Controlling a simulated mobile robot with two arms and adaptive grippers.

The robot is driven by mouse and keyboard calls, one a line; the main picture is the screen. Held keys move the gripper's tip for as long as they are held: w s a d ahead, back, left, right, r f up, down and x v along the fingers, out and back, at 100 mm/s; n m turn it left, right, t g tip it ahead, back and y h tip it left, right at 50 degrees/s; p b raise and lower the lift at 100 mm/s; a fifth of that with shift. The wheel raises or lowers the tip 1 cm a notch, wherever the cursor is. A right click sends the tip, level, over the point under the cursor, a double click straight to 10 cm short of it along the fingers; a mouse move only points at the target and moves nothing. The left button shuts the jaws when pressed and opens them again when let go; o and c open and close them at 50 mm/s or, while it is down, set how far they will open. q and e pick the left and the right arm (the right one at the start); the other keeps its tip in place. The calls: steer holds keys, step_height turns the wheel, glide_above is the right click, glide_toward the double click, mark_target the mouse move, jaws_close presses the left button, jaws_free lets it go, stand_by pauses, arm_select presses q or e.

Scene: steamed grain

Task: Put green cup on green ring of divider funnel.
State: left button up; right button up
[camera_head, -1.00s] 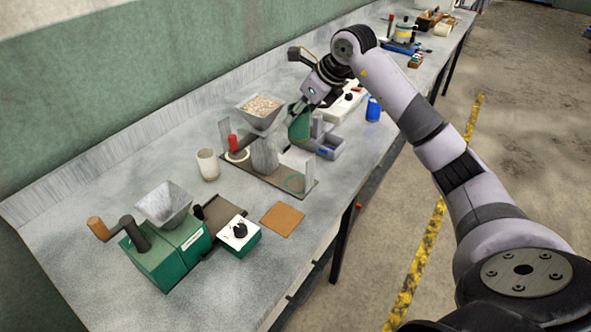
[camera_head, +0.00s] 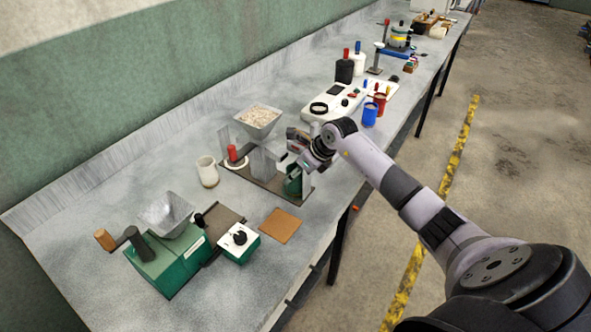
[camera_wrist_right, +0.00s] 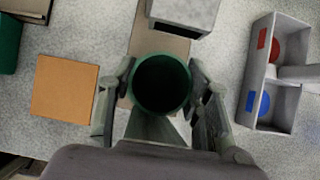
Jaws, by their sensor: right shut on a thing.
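The green cup (camera_head: 292,185) is held upright in my right gripper (camera_head: 297,174), over the right end of the divider funnel's flat base. In the right wrist view the cup (camera_wrist_right: 162,86) shows from above, dark inside, with a finger against each side. The divider funnel (camera_head: 264,160) has grey upright plates on a brown base and a hopper of pale grain (camera_head: 258,117) behind. The green ring is hidden under the cup and gripper. I cannot tell whether the cup touches the base. My left gripper is not in view.
A red piece (camera_head: 232,152) stands at the white ring on the base's left end. A cream cup (camera_head: 208,171), a green hand mill (camera_head: 165,262), a green control box (camera_head: 239,241) and a brown square (camera_head: 281,225) lie to the left. A white device (camera_head: 331,104) and blue cup (camera_head: 370,114) stand beyond.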

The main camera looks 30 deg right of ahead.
steer(key=o, duration=1.2)
steer(key=shift+c, duration=0.2)
steer(key=b+v, duration=0.2)
steer(key=v, duration=1)
steer(key=shift+b, duration=0.35)
steer(key=shift+d, duration=0.1)
